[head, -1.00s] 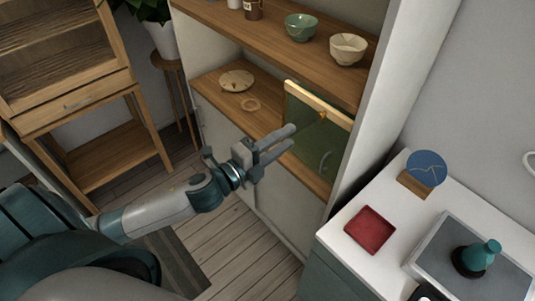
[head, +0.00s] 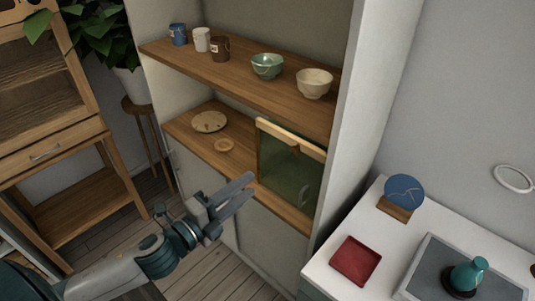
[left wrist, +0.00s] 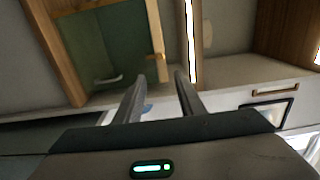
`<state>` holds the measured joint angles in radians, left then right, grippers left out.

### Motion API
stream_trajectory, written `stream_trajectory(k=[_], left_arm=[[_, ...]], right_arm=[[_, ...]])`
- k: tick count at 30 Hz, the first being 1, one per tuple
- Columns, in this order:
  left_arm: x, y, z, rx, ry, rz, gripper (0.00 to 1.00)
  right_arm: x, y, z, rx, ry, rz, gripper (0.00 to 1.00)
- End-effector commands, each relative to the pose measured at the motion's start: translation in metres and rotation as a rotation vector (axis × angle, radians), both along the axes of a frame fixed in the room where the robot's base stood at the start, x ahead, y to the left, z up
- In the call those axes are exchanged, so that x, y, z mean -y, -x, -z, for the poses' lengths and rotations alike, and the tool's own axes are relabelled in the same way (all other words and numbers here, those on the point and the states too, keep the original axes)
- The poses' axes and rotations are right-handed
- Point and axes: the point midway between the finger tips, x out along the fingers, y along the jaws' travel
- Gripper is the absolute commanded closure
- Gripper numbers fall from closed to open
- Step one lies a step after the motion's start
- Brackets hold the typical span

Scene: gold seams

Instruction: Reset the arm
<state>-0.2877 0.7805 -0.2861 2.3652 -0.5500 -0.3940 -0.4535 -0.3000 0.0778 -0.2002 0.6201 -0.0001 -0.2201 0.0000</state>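My left gripper (head: 240,195) is in front of the shelf unit, below and left of the green-fronted box (head: 288,170) on the lower shelf. Its two fingers are apart with nothing between them. In the left wrist view the gripper (left wrist: 154,82) also shows open fingers, with the green panel (left wrist: 115,50) beyond them at upper left. My right gripper is not seen in these views.
The shelf unit holds a plate (head: 209,121), a small ring-like dish (head: 224,146), bowls (head: 267,66) and mugs (head: 202,39). At right, a white counter (head: 326,274) carries a red tray (head: 355,261), a blue disc (head: 404,189) and a teal vase (head: 468,274).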

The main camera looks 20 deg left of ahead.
Motion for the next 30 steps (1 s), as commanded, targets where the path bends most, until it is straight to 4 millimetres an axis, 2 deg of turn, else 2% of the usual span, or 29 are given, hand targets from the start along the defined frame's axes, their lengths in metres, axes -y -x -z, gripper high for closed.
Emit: stream_trajectory(k=[5,8,11,14,17,19,23,24,26,30], left_arm=[[-0.001,-0.001,0.002,-0.004,0.002,-0.002,0.64],[-0.004,-0.004,0.012,-0.022,0.010,-0.014,0.64],[-0.013,-0.011,0.034,-0.062,0.028,-0.041,0.64],[-0.027,-0.020,0.070,-0.129,0.060,-0.085,0.64],[-0.046,-0.027,0.119,-0.217,0.107,-0.144,0.64],[-0.059,-0.029,0.159,-0.287,0.145,-0.192,0.64],[-0.084,-0.024,0.239,-0.425,0.228,-0.290,0.64],[-0.090,-0.019,0.263,-0.466,0.255,-0.321,0.64],[-0.098,-0.011,0.299,-0.528,0.295,-0.368,0.64],[-0.113,0.020,0.381,-0.670,0.390,-0.478,0.64]], right_arm=[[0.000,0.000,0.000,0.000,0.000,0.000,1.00],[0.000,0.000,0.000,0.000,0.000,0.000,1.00],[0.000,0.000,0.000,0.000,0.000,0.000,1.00],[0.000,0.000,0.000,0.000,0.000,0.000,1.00],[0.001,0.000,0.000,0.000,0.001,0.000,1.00],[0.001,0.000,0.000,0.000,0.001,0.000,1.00],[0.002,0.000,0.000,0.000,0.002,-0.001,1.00],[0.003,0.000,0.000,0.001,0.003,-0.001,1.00],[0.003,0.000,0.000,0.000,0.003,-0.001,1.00],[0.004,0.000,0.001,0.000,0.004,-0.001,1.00]])
